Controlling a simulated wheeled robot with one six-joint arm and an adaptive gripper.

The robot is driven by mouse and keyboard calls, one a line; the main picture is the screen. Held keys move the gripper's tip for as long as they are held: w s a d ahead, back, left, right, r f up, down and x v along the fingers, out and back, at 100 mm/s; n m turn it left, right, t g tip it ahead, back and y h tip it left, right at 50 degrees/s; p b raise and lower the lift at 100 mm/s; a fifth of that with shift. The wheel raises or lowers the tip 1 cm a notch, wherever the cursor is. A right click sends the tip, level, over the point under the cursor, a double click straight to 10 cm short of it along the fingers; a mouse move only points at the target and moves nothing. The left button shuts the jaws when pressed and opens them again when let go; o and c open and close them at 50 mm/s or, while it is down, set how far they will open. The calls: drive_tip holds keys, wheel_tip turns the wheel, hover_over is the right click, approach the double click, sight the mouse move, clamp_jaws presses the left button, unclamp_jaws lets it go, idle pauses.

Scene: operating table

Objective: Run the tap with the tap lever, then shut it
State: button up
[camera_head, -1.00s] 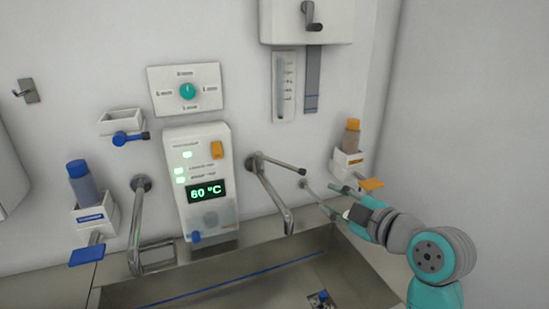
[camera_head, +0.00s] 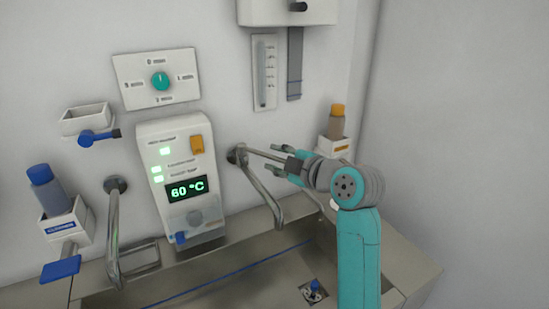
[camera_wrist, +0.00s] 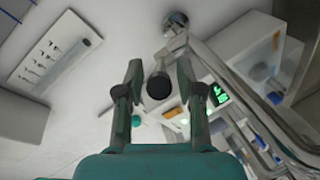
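The tap is a metal wall tap with a spout (camera_head: 262,190) bending down over the sink. Its thin straight tap lever (camera_head: 262,153) points right from the wall mount. My gripper (camera_head: 277,158) is open at the lever's outer end. In the wrist view the two fingers of my gripper (camera_wrist: 160,72) stand apart, with the dark round end of the tap lever (camera_wrist: 158,85) between them. A gap shows on each side of it. The tap's spout (camera_wrist: 250,85) runs along the right there. I cannot make out any water from the spout.
A control panel (camera_head: 181,150) reading 60 °C is left of the tap. A second spout (camera_head: 113,235) is farther left, near a blue-capped bottle (camera_head: 45,185). An orange-capped bottle (camera_head: 336,122) stands behind my arm. The sink (camera_head: 230,280) lies below.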

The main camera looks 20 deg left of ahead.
drive_tip(key=shift+x, duration=0.75)
clamp_jaws()
